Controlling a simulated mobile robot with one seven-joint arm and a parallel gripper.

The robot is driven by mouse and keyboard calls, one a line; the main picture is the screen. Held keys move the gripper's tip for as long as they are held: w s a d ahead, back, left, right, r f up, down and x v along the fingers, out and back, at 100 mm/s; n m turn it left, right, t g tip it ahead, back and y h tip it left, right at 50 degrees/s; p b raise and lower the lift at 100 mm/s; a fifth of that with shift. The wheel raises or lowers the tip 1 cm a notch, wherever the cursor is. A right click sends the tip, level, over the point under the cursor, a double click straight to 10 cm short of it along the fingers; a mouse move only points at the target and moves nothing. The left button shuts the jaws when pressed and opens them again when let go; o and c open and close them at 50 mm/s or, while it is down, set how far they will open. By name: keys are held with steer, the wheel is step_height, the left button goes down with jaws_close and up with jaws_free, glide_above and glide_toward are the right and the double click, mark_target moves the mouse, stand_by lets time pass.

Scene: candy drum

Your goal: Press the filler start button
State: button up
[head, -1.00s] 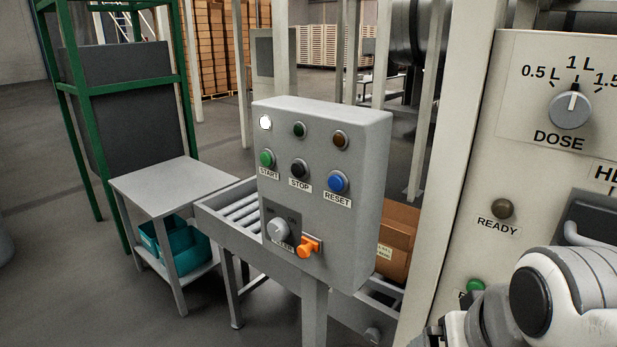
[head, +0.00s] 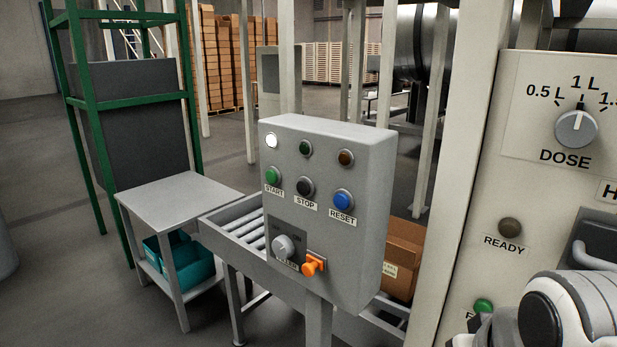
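A grey control box (head: 335,215) on a post stands in the middle of the head view. Its green START button (head: 272,175) is at the left of a row with a black STOP button (head: 305,187) and a blue RESET button (head: 343,200). Three lamps sit above them; the left lamp (head: 271,141) is lit white, the others look dark. On the machine panel at right, another green button (head: 483,306) shows just above my arm, its label mostly hidden. My arm fills the lower right corner, apart from the control box. My gripper's fingers cannot be seen.
The box also carries a grey selector knob (head: 283,246) and an orange handle (head: 313,265). A roller conveyor (head: 250,232) with a cardboard carton (head: 402,262) runs behind it. A small table (head: 178,200) stands left. The right panel has a DOSE dial (head: 576,129) and READY lamp (head: 509,228).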

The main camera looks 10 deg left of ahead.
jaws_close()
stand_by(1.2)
